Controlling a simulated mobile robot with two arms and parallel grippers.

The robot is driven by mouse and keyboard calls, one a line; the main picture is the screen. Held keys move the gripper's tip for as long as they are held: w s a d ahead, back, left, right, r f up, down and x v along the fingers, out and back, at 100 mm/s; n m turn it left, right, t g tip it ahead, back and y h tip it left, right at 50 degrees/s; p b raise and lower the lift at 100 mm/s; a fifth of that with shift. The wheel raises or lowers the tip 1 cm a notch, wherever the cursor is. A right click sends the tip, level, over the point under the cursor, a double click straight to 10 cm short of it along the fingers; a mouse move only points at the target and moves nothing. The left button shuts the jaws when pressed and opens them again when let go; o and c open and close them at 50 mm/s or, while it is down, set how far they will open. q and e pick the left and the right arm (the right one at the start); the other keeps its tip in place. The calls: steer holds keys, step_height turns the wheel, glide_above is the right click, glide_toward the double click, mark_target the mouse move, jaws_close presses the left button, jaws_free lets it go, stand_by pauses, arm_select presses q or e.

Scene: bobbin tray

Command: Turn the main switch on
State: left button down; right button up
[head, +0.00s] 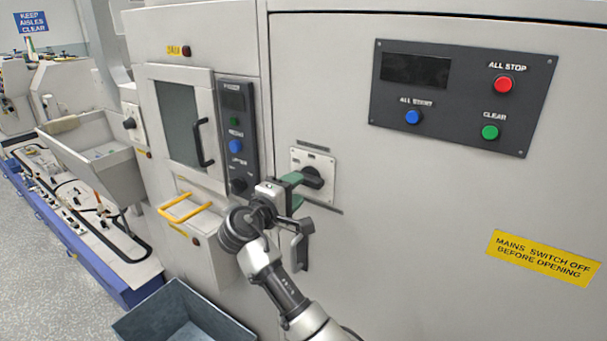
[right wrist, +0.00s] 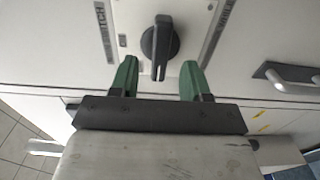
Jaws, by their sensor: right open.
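The main switch is a black rotary knob (head: 313,177) on a pale square plate (head: 326,163) on the grey cabinet front. My right gripper (head: 295,190) is in front of it, its green fingers pointing at the plate. In the right wrist view the knob (right wrist: 159,46) shows its long handle along the picture's vertical. The two green fingertips (right wrist: 157,72) are apart, one on each side of the knob's lower end, with gaps on both sides. I cannot tell how far the tips are from the plate. My left gripper is not in view.
A dark panel (head: 462,135) with red, blue and green buttons is at upper right. A yellow label (head: 543,258) reads "MAINS SWITCH OFF BEFORE OPENING". A grey door handle (head: 301,246) is just below my gripper. A yellow handle (head: 186,208) and a blue-grey bin (head: 150,322) are to the left.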

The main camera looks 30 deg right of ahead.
mark_target(305, 184)
steer(key=p+x, duration=0.1)
steer(key=x, duration=0.3)
steer(key=shift+w, duration=0.25)
steer(key=shift+w+d, duration=0.15)
steer(key=shift+d, duration=0.4)
steer(key=shift+f, duration=0.1)
steer(key=shift+c, duration=0.8)
jaws_close()
